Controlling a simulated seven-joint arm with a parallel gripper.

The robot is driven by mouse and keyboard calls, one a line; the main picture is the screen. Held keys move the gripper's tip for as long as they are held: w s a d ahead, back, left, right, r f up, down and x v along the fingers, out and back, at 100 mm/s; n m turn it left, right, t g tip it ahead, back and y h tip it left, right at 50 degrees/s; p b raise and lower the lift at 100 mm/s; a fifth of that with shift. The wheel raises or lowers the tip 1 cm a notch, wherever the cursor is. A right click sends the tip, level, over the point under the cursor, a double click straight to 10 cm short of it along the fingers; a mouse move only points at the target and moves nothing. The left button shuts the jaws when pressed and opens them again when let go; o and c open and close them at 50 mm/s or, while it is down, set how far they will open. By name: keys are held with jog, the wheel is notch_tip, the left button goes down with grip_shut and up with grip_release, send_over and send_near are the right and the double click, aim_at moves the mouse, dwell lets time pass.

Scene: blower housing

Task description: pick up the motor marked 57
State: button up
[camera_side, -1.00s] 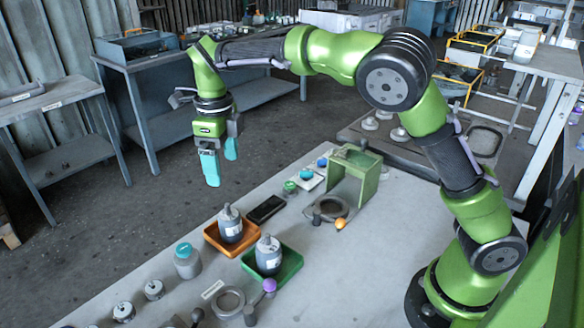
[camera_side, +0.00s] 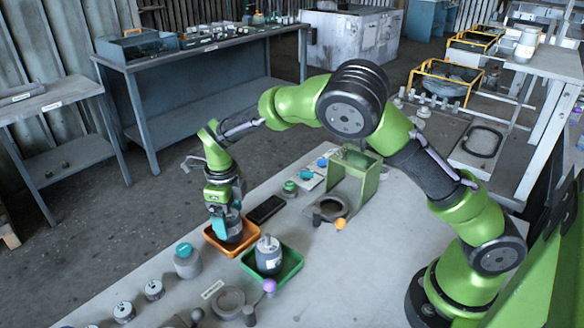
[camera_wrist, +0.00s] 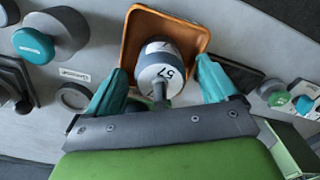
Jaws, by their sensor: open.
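The motor marked 57 (camera_wrist: 160,68) is a grey cylinder with a white label band and a thin shaft. It stands in an orange tray (camera_wrist: 133,38), and the wrist view shows the "57" on its label. My gripper (camera_wrist: 160,88) is open, with one teal finger on each side of the motor and visible space between them and it. In the side view my gripper (camera_side: 228,228) is down at the orange tray (camera_side: 210,238) and hides most of this motor. A second motor (camera_side: 268,256) stands upright in the green tray (camera_side: 290,268).
A dark flat box (camera_side: 266,208) lies just behind the orange tray. A grey jar with a teal lid (camera_side: 187,262) stands to the left. A green frame (camera_side: 358,175) stands at the back right.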

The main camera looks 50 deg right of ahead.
jog(key=shift+f, duration=0.6)
